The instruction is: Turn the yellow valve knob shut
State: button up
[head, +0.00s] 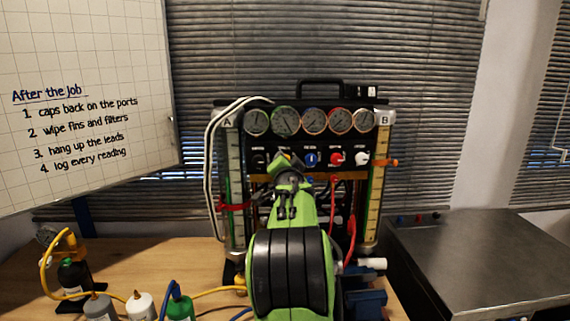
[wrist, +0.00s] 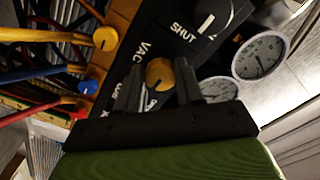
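The yellow valve knob (wrist: 159,73) shows in the wrist view on the black panel, beside lettering that starts "VAC" and is partly covered. My gripper (wrist: 158,78) has its two black fingers apart, one on each side of this knob. I cannot tell whether either finger touches it. In the head view my gripper (head: 286,160) is at the row of valve knobs, and my green arm hides the yellow knob there. A dark knob (wrist: 210,14) near the word "SHUT" is above and to the right in the wrist view.
Blue (head: 311,159), red (head: 335,159) and white (head: 362,159) knobs are right of my gripper, a black knob (head: 259,158) left. Several gauges (head: 313,121) line the panel above. Hoses, including a red one (head: 334,205), hang below. A yellow hose fitting (wrist: 105,39) is close by.

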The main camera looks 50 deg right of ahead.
jog(key=o, duration=0.4)
jog(key=b+v, duration=0.2)
jog(key=v, duration=1.4)
jog(key=shift+d, duration=0.1)
